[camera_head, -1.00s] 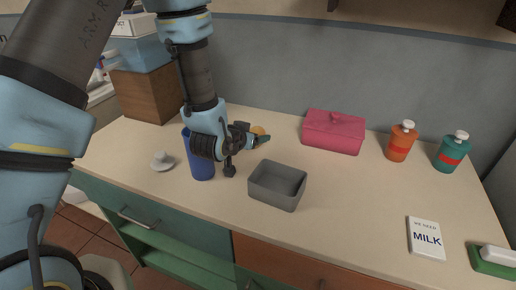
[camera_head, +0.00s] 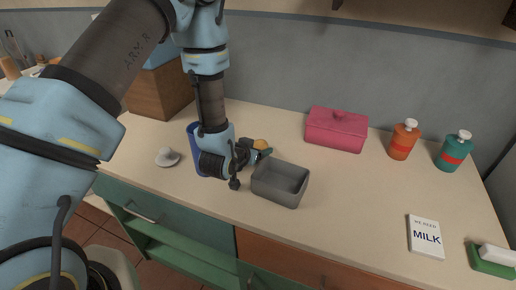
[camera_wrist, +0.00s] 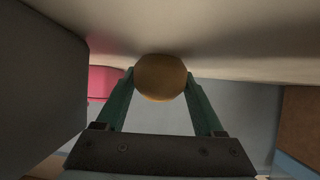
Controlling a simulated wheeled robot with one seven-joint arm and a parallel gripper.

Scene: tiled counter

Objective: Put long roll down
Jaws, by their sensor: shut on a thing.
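The long roll (camera_wrist: 160,77) is tan-brown, and its rounded end shows between the two green fingers in the wrist view. In the head view a small orange-tan part of the roll (camera_head: 260,144) shows just beyond my gripper (camera_head: 262,152). My gripper is shut on the roll and low over the counter (camera_head: 370,190), behind the left end of the grey bin. In the wrist view the roll looks close to the counter surface; I cannot tell whether it touches. Most of the roll's length is hidden.
A grey open bin (camera_head: 282,191) stands just in front of my gripper. A blue cup (camera_head: 195,150) is partly hidden behind my arm, with a small white lidded dish (camera_head: 167,157) left of it. A pink box (camera_head: 336,130) stands at the back.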

